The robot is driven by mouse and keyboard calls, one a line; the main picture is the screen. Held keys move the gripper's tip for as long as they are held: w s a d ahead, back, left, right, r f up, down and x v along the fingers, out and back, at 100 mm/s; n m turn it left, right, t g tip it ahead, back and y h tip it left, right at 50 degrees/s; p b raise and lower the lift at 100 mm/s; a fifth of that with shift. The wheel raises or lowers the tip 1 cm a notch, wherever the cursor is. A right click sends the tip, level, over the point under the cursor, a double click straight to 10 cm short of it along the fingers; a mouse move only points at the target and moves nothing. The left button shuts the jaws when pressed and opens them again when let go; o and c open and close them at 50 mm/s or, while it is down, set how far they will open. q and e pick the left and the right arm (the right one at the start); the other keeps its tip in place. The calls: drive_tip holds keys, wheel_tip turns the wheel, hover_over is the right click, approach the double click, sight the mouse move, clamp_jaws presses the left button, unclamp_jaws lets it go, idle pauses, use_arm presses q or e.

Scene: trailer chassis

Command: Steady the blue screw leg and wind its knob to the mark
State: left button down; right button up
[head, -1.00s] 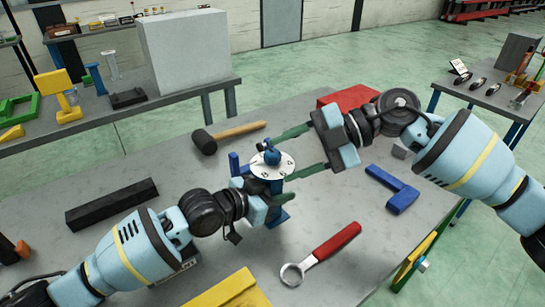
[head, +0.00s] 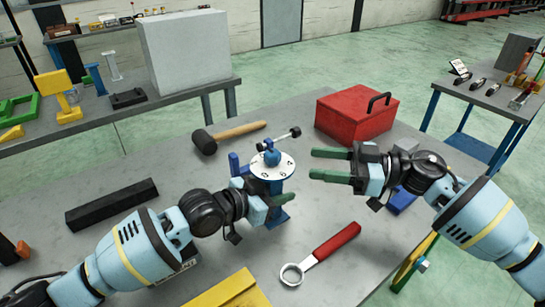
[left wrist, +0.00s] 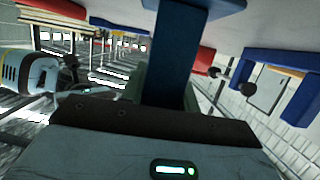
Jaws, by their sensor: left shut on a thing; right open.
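The blue screw leg (head: 279,214) stands upright on the grey bench. A white marked dial (head: 285,170) sits at its top, with a blue knob (head: 271,157) above it and a thin crossbar (head: 280,138) with small dark and pale ends. My left gripper (head: 272,195) is shut on the leg below the dial; its jaws are partly hidden. In the left wrist view the blue post (left wrist: 175,50) rises from between the jaws (left wrist: 165,95). My right gripper (head: 320,164) is open and empty, right of the dial and apart from it. I cannot read the mark.
A red toolbox (head: 350,118) stands behind my right gripper. A mallet (head: 228,133), a black bar (head: 110,205) and a red-handled ring wrench (head: 325,248) lie around the leg. A blue tool (head: 401,202) is partly hidden by my right arm.

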sight(281, 159)
drive_tip(key=a, duration=0.3)
drive_tip(key=w+a, duration=0.1)
drive_tip(key=a, duration=0.6)
drive_tip(key=shift+w+a, duration=0.2)
drive_tip(key=shift+w, duration=0.1)
drive_tip(key=c, duration=0.9)
drive_tip(key=shift+c, duration=0.2)
